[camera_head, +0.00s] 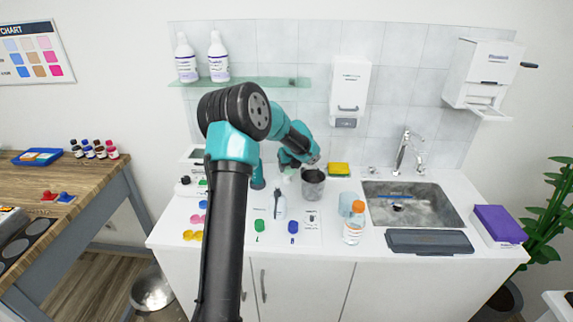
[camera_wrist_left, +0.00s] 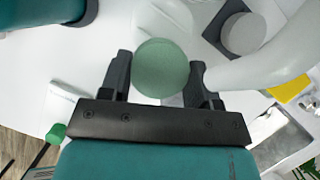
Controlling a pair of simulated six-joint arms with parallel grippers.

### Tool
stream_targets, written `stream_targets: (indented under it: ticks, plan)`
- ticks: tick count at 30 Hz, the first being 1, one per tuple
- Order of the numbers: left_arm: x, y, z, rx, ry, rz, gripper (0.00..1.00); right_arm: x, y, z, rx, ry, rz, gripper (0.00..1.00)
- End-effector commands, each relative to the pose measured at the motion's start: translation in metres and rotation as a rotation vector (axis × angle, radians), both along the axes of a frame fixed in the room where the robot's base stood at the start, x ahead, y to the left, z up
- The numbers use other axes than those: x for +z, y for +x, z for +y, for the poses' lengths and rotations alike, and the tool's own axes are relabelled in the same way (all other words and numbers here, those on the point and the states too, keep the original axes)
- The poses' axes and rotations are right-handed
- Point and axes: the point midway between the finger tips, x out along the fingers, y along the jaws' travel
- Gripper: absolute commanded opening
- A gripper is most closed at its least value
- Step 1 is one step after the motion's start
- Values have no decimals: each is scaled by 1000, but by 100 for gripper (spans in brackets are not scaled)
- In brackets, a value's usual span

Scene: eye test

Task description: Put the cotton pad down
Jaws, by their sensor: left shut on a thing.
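The cotton pad (camera_wrist_left: 160,68) is a round, pale green disc in the left wrist view. It sits between the two black fingers of my left gripper (camera_wrist_left: 160,82), which is shut on it. A white surface shows beyond the pad. My right gripper is not in view.
A yellow-green sponge (camera_head: 338,169), an orange-capped bottle (camera_head: 354,222) and a sink (camera_head: 425,211) lie to the right. A small white bottle (camera_head: 279,204) stands in front of the gripper. A dark case (camera_head: 430,242) lies at the counter's front edge.

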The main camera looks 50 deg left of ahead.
Motion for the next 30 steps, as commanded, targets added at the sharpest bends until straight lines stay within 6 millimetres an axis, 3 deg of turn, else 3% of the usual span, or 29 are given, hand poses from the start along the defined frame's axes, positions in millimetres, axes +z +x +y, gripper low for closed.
stream_targets:
  ticks: [8,17,21,30]
  plan:
    - [0,1,3,0,0,1,38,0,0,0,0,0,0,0]
    - [0,13,31,1,1,-1,38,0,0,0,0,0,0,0]
    - [-11,13,31,-1,0,2,38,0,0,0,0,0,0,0]
    - [-12,13,31,0,0,1,38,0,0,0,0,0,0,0]
